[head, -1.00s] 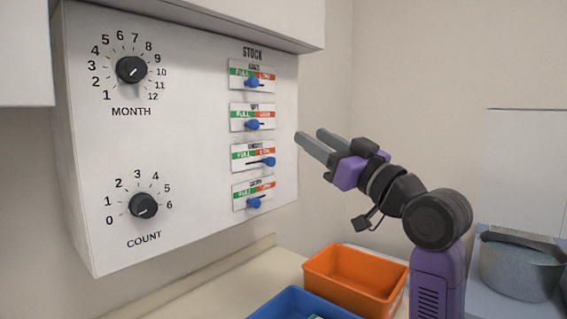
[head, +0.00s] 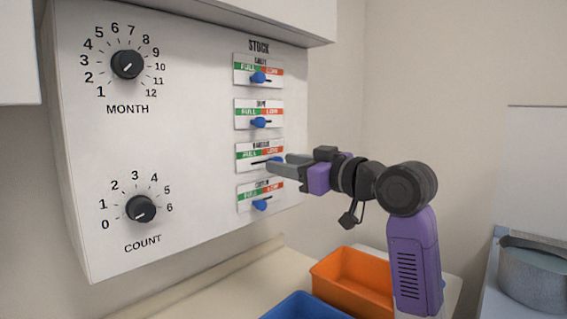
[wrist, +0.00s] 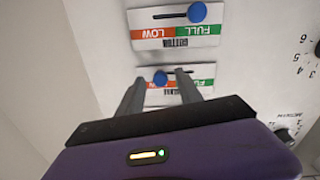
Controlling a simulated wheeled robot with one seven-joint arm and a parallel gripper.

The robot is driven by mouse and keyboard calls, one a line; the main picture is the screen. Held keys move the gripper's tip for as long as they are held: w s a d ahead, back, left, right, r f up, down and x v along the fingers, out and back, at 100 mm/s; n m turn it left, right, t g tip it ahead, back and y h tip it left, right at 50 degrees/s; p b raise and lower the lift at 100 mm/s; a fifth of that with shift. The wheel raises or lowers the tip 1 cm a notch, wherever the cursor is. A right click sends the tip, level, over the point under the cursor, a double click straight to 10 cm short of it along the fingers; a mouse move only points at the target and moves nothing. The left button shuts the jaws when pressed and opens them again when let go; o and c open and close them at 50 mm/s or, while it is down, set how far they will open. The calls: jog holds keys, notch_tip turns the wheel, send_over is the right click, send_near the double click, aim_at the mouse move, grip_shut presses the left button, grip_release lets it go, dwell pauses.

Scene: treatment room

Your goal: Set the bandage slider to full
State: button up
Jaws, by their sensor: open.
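The bandage slider (head: 248,157) is the third of the STOCK sliders on the white panel, with a green FULL side at left and a red LOW side at right. Its blue knob is at the LOW end, largely hidden by the fingers in the head view. The wrist view shows it upside down, with the blue knob (wrist: 160,77) between the fingertips. My gripper (head: 279,163) is open at this slider, one finger on each side of the knob. Whether the fingers touch it cannot be told. The gripper also shows in the wrist view (wrist: 159,87).
Other sliders sit close by: two above and the cotton slider (head: 250,196) just below. The MONTH dial (head: 127,65) and COUNT dial (head: 141,208) are at left. An orange bin (head: 350,280) and a blue bin (head: 303,307) stand below, a metal pot (head: 530,275) at right.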

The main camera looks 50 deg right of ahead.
jog(key=shift+w, duration=0.55)
grip_shut()
jog(key=shift+a, duration=0.1)
dwell(1.0)
